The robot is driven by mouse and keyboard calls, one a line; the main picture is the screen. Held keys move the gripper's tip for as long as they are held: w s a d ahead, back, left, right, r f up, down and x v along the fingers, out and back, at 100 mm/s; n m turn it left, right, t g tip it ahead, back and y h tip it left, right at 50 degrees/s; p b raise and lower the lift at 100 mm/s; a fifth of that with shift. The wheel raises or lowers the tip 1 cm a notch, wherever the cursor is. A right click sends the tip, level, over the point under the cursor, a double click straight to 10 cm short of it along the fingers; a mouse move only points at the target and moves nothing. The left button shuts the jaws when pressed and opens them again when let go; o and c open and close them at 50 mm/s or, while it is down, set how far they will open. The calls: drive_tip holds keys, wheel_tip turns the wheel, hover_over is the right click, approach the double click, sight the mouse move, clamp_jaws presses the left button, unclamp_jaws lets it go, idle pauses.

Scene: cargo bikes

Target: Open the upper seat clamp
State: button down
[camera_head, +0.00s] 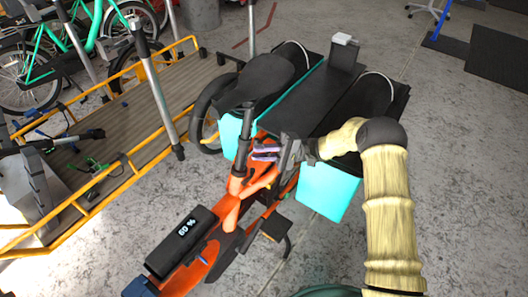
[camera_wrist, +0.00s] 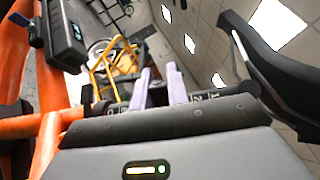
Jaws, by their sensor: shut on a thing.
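The orange cargo bike (camera_head: 232,207) stands with its black saddle (camera_head: 262,78) on a dark seat post (camera_head: 243,122). The upper seat clamp is small and dark where the post enters the orange seat tube; its lever cannot be made out. My gripper (camera_head: 262,152) is at the right side of that joint, its pale lilac fingers pointing left across it. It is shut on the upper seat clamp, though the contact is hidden. In the wrist view the two lilac fingers (camera_wrist: 162,88) stand a little apart, with the orange frame (camera_wrist: 52,125) at left and the saddle (camera_wrist: 262,70) at right.
A black battery box with a display (camera_head: 181,241) sits on the lower frame. Turquoise panniers (camera_head: 328,190) and a black rear carrier (camera_head: 300,100) lie behind the seat post, close to my arm. A yellow-railed wooden platform (camera_head: 120,125) stands left. Grey floor is open at right.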

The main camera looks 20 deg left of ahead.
drive_tip(key=c, duration=1.4)
unclamp_jaws()
drive_tip(key=shift+o, duration=0.2)
